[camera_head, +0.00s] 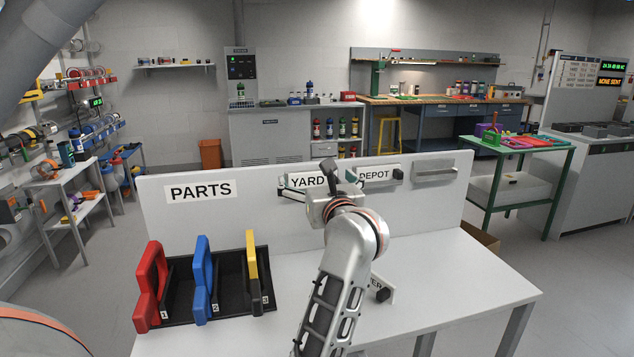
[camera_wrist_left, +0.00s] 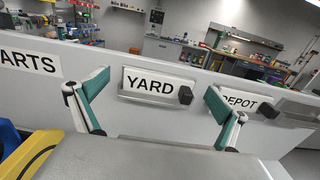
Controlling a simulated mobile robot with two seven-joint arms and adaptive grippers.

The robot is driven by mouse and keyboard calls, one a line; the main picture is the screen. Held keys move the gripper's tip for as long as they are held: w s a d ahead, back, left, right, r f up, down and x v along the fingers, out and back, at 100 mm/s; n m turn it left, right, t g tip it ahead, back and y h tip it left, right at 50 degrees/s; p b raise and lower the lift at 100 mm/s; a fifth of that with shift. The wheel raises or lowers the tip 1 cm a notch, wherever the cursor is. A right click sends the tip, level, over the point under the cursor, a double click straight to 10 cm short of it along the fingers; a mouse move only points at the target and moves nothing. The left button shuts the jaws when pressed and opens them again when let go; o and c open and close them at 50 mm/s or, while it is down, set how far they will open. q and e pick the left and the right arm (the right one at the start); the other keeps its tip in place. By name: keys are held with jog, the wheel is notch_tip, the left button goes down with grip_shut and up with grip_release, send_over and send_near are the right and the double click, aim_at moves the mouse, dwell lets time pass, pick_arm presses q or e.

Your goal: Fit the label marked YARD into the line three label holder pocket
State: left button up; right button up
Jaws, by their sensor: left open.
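The white YARD label (camera_head: 305,181) sits upright in a holder on the grey back panel. Its black knob (camera_wrist_left: 185,95) shows in the left wrist view. The DEPOT label (camera_head: 374,175) is in the holder to its right. Farther right, a grey label holder pocket (camera_head: 436,170) shows no label. My left gripper (camera_head: 340,178) is in front of the YARD label and hides part of it. In the left wrist view its green-padded fingers (camera_wrist_left: 155,88) are spread apart to either side of the label, with nothing between them. My right gripper is not in view.
A PARTS sign (camera_head: 200,191) is on the panel's left. A black rack (camera_head: 180,275) with red, blue and yellow-handled items stands on the table's left. The table's right side (camera_head: 465,275) is clear.

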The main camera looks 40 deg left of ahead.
aim_at(313, 173)
pick_arm(q)
jog(key=x, duration=0.2)
jog(key=shift+w+a, duration=0.5)
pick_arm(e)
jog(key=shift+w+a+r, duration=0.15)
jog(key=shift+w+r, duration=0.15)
pick_arm(q)
jog(key=c, duration=1.1)
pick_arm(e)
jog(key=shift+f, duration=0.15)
pick_arm(q)
jog(key=shift+r, duration=0.1)
